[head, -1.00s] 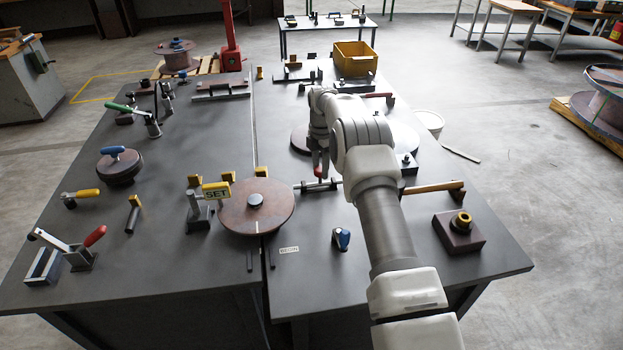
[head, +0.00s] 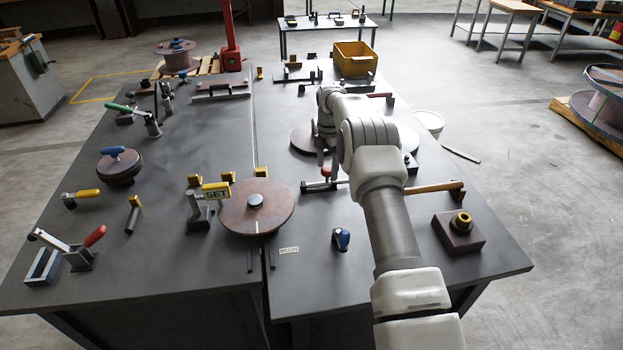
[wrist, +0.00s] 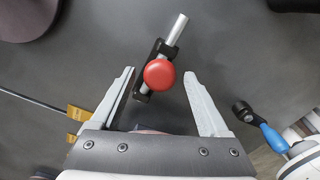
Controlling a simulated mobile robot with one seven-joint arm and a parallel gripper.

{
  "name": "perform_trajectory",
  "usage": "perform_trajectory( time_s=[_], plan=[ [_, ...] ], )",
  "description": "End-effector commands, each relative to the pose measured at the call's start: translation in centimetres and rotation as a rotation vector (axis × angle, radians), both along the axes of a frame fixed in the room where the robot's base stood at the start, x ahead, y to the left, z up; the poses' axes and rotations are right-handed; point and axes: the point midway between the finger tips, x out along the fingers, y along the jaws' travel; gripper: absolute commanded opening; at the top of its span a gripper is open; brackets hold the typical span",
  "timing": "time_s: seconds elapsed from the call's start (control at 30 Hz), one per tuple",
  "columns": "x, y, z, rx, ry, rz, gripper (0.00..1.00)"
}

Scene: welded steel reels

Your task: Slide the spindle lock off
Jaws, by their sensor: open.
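The spindle lock's round red knob (wrist: 159,74) sits on a dark block with a pale metal rod (wrist: 177,29) sticking out of it, in the wrist view. In the head view the red knob (head: 325,172) shows just below my gripper (head: 325,158), on the right-hand table. My gripper (wrist: 160,84) is open in the wrist view, with one finger on each side of the knob. Gaps show between the knob and both fingers. Whether the fingertips are level with the knob is hard to tell.
A small blue-topped piece (head: 341,238) stands in front. A wooden-handled tool (head: 434,187) lies to the right. Bare tabletop surrounds the lock.

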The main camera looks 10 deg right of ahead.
Motion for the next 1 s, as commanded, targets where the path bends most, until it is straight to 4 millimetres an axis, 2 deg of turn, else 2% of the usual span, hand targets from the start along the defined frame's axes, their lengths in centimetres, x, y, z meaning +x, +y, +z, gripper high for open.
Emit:
perform_trajectory(
  time_s=[0.8, 1.0],
  plan=[
    [0.0, 0.0, 6.5, 0.001, 0.0, -0.001, 0.79],
    [0.0, 0.0, 6.9, 0.001, 0.0, -0.001, 0.79]
  ],
)
